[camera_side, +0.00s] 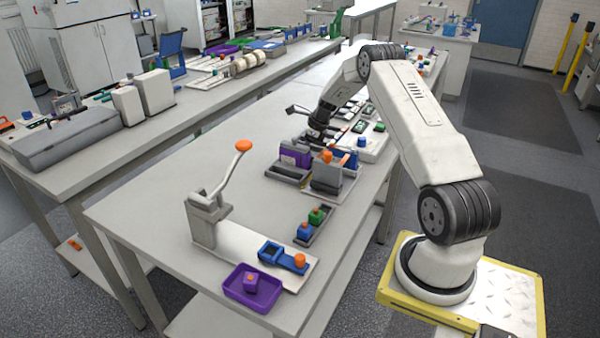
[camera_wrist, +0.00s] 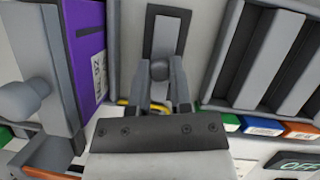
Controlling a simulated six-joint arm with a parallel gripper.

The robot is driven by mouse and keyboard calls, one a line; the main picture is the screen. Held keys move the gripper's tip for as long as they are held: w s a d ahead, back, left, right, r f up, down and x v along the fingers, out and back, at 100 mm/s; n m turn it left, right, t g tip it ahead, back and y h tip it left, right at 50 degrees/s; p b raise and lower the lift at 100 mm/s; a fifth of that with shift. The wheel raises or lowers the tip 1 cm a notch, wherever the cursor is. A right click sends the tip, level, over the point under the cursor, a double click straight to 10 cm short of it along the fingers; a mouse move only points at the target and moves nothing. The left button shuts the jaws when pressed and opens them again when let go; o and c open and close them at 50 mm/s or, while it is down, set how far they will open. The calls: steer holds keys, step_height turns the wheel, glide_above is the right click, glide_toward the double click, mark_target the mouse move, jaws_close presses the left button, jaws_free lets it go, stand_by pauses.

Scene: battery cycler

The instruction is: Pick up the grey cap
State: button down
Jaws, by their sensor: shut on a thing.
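In the wrist view, my gripper (camera_wrist: 160,80) is shut on a small round dark grey piece, which looks like the grey cap (camera_wrist: 159,69). The cap sits between the fingertips, in front of a dark rectangular frame with a lighter middle (camera_wrist: 165,38). I cannot tell whether the cap touches what is behind it. In the side view, my gripper (camera_side: 316,136) is low over the far part of the bench, beyond the purple cell. The cap cannot be made out there.
A purple cell (camera_wrist: 88,50) stands in a grey holder left of my gripper, beside a grey knob (camera_wrist: 22,98). A slotted dark tray (camera_wrist: 240,60) is to the right. A lever press (camera_side: 205,220) and purple tray (camera_side: 234,290) stand nearer. The bench's left middle is clear.

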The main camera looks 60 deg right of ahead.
step_height(320, 180, up, 2)
steer(key=shift+r, duration=0.25)
steer(key=shift+s+a+r, duration=0.1)
steer(key=shift+r, duration=0.25)
steer(key=s+a+r, duration=0.2)
steer(key=s+r, duration=0.1)
steer(key=s+a+r, duration=0.2)
steer(key=s+r, duration=0.1)
steer(key=s+a+r, duration=0.2)
steer(key=s+a, duration=0.1)
steer(key=shift+s+r, duration=0.4)
steer(key=shift+s+a+r, duration=0.35)
steer(key=shift+s+a, duration=0.15)
steer(key=shift+s, duration=0.2)
steer(key=shift+d, duration=0.1)
steer(key=s+d+r, duration=0.2)
steer(key=d+r, duration=0.1)
steer(key=d, duration=0.3)
steer(key=shift+d, duration=0.25)
steer(key=shift+f, duration=0.3)
